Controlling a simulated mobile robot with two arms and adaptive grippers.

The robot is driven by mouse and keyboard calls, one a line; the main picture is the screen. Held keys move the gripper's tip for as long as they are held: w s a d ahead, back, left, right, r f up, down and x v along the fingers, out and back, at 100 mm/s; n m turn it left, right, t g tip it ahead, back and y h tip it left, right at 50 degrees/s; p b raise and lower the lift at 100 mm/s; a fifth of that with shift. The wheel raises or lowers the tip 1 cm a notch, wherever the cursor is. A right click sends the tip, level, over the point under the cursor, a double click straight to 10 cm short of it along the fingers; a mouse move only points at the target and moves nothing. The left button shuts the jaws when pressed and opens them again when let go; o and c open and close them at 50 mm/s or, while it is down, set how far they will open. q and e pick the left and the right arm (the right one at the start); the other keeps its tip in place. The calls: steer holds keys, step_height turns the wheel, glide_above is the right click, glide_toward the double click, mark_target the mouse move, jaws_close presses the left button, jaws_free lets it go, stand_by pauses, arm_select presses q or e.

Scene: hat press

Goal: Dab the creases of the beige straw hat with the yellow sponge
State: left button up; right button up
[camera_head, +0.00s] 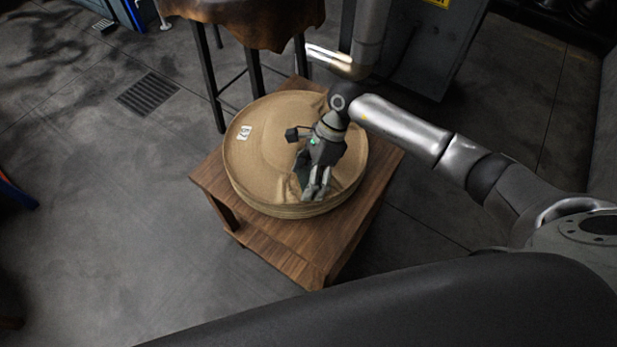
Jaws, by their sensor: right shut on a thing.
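A wide, round, beige object (266,150), which looks like the straw hat or a stack of flat hat bodies, lies on a low wooden table (284,254). It has a small white numbered label at its left and wavy creases on its right side. My right gripper (317,188) points down over its front right part, with its fingers close together. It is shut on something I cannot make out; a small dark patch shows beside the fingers. I see no yellow sponge. Whether the fingertips touch the beige surface is unclear. My left gripper is not in view.
A stool with dark legs and a brown leather cover (252,18) stands close behind the table. A grey metal cabinet (425,50) is at the back right. A floor grate (147,94) lies at the left. The floor left of the table is clear.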

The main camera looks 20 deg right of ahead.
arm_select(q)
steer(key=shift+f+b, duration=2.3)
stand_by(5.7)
